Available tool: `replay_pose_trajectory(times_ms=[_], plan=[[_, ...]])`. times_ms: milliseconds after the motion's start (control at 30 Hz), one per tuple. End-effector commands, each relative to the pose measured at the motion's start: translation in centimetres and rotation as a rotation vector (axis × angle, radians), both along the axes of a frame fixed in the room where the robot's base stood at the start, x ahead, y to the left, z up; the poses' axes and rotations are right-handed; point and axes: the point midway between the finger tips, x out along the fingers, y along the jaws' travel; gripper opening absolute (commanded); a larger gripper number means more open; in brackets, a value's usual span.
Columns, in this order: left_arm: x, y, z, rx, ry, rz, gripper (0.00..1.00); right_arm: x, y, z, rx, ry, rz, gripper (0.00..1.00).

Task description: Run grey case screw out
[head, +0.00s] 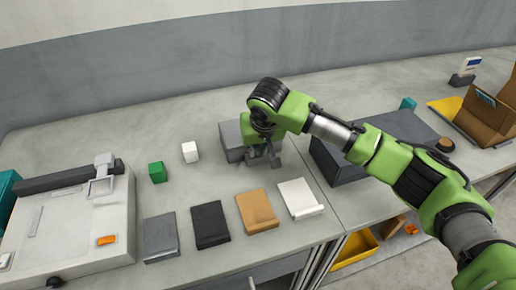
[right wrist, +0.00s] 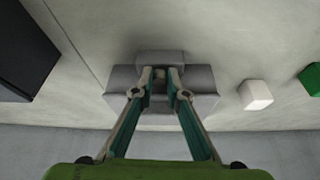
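The grey case (head: 231,140) stands on the table near the middle of the head view, partly hidden by my right gripper (head: 262,152). In the right wrist view the grey case (right wrist: 205,80) lies across the centre, with a raised block in its middle. My left gripper is not in view.
A white cube (head: 190,152) and a green cube (head: 157,172) stand left of the case. Grey, black, brown and white flat pieces lie in front. A pale machine (head: 75,235) is at left. A dark flat box (head: 345,160) is right, under my arm.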

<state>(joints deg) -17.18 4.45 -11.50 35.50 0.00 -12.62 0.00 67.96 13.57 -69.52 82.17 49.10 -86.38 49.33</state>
Motion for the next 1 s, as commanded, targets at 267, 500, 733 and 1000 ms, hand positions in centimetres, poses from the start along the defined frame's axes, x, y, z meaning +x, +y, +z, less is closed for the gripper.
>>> replay_pose_trajectory(times_ms=[267, 500, 733, 1000], plan=[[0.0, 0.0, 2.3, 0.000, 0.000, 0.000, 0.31, 0.0, -0.2, 0.5, 0.002, 0.005, 0.105, 0.00], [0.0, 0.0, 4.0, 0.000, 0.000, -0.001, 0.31, 0.1, -0.3, 0.3, 0.002, 0.003, 0.255, 0.00], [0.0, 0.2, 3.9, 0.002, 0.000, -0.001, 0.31, 0.2, -0.3, 0.1, 0.001, -0.003, 0.281, 0.00], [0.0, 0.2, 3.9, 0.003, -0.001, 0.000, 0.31, 0.2, -0.3, 0.1, 0.001, -0.003, 0.279, 0.21]])
